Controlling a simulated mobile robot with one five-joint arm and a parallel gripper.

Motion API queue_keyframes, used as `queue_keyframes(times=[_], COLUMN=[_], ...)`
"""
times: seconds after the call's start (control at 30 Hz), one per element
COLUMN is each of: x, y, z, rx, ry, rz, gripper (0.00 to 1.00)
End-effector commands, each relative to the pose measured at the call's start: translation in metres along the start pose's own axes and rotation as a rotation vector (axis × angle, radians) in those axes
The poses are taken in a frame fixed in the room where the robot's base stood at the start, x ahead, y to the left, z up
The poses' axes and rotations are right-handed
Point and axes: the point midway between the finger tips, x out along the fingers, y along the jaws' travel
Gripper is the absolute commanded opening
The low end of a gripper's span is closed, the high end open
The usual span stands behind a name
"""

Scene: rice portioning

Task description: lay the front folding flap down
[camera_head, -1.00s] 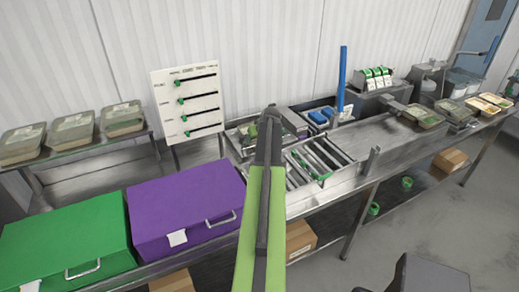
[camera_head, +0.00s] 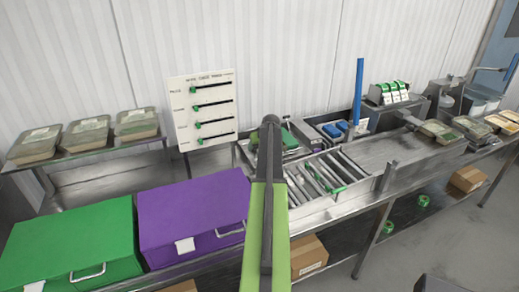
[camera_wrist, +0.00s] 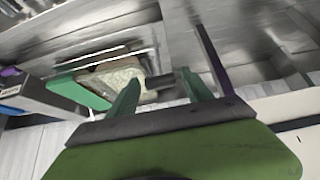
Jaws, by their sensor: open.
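In the wrist view, my gripper (camera_wrist: 160,79) is open, its two teal fingers apart. Beyond the fingers, a tray of pale, rice-like food (camera_wrist: 118,75) has a flat green piece (camera_wrist: 78,92) along its left side. A small dark block (camera_wrist: 160,82) shows between the fingers; I cannot tell what it belongs to. In the head view, a green piece (camera_head: 289,139) shows just right of my arm's end, which hides much of that spot and the gripper. I cannot tell for sure which part is the front folding flap, or whether a finger touches it.
A roller section (camera_head: 325,175) lies right of my arm. A purple box (camera_head: 190,215) and a green box (camera_head: 70,245) stand at left. A slider panel (camera_head: 203,108) stands behind the bench. A tall blue post (camera_head: 358,90) rises at the back. Filled trays (camera_head: 437,131) sit at right.

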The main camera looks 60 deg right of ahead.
Motion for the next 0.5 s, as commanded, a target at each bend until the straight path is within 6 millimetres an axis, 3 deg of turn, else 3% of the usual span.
queue_keyframes(times=[0.1,0.2,0.5], x=[-0.0017,-0.0018,-0.004], y=[0.0,0.0001,0.0003], z=[-0.0006,-0.0006,0.0079], rx=[0.0,0.0,0.0], ry=[0.0,0.0,0.0], rz=[0.0,0.0,0.001], gripper=[0.57,0.47,0.47])
